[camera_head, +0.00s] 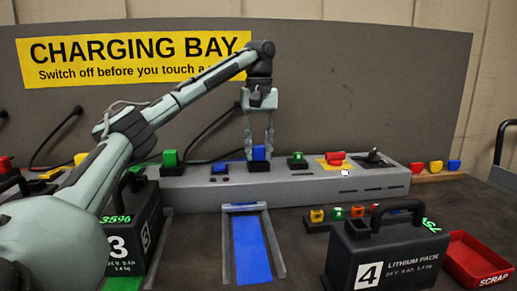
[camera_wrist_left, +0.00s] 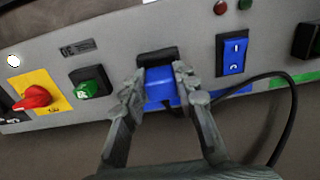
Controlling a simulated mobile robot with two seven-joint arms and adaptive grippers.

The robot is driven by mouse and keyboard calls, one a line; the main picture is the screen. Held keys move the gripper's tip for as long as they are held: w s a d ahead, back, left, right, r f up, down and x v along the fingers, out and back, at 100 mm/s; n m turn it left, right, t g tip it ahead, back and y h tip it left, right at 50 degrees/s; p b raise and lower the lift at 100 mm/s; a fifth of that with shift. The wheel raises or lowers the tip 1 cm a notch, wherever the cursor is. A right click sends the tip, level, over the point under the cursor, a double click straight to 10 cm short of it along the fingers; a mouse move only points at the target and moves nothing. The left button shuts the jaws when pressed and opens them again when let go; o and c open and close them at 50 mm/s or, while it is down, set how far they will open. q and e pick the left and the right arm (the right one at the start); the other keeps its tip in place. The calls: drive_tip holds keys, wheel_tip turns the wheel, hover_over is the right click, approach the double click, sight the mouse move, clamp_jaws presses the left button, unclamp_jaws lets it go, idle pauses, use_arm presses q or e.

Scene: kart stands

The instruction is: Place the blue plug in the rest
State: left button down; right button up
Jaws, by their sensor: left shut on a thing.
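The blue plug (camera_head: 259,152) is upright at a black socket on top of the long grey charger box (camera_head: 190,192). My left gripper (camera_head: 259,146) reaches down from above and is shut on the blue plug. In the left wrist view the blue plug (camera_wrist_left: 159,84) sits between the two fingers, against the black socket (camera_wrist_left: 157,57). I cannot tell whether it is fully seated there. No empty rest for the plug can be told for sure. My right gripper is not in view.
A blue lane (camera_head: 250,245) lies in front, between battery 3 (camera_head: 130,240) and battery 4 (camera_head: 385,255). A red scrap tray (camera_head: 478,258) is at right.

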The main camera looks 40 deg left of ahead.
sight(259, 146)
use_arm(q)
drive_tip(key=shift+f, duration=0.15)
drive_tip(key=c, duration=1.2)
unclamp_jaws()
wheel_tip(259, 146, up, 12)
drive_tip(key=shift+s+d+r, duration=0.1)
drive_tip(key=shift+r, duration=0.15)
